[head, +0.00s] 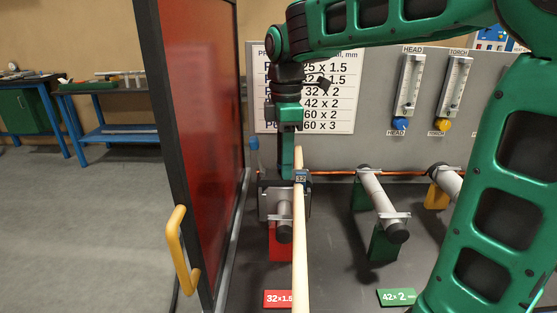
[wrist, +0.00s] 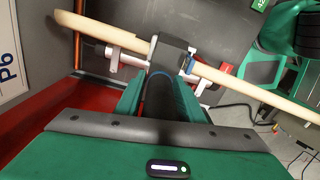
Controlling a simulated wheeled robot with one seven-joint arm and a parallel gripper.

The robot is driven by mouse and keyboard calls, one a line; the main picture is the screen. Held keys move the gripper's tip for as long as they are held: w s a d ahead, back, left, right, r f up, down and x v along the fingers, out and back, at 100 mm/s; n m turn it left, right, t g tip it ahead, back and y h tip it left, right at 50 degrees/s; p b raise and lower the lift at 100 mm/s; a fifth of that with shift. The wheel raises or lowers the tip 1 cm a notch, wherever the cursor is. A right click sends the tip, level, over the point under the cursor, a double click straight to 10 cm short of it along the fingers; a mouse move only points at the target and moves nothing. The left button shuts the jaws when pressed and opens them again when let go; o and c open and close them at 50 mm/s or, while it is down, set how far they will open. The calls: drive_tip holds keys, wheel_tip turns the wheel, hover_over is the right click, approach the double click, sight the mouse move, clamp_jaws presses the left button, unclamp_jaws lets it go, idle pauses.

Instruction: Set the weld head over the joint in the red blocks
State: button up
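A grey weld head with a blue "32" tag (head: 301,176) is at the red blocks' pipe; it shows in the wrist view (wrist: 170,52) between my fingertips. My gripper (head: 287,172) points down with its green fingers closed in on the head's grey body. The red block (head: 280,246) carries a grey pipe (head: 284,225), with the head at or just above it. Whether the head is seated around the pipe, and where the joint lies, I cannot tell; the head, fingers and a cream hose (head: 299,250) hide it.
A green block (head: 384,243) with its pipe (head: 378,190) stands to the right, a yellow block (head: 437,196) beyond. A red screen with a yellow handle (head: 180,250) stands close on the left. A grey panel with flow meters (head: 408,85) is behind.

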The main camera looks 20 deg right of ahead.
drive_tip(key=shift+o, duration=1.1)
